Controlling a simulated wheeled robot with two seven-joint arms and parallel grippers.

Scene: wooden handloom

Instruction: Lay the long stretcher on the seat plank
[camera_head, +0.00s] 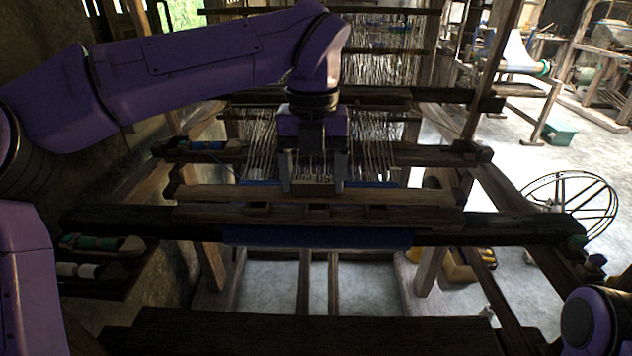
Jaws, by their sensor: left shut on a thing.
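The long stretcher appears to be the brown wooden bar (400,197) that runs left to right across the middle of the head view. My left gripper (313,187) points down at the middle of this bar, its two fingers apart with wood between them. It is shut on that wood. The fingertips hide part of the bar, and I cannot tell whether it is clear of the loom beams behind and below it. The seat plank (300,335) is the dark, wide board along the bottom edge, and its visible top is bare. My right gripper is not in view.
A dark front beam (500,229) with a blue cloth roll (318,237) lies between the bar and the seat plank. White warp threads (375,140) hang behind my gripper. Spools (95,243) sit on a left ledge. A spoked wheel (570,205) stands at right.

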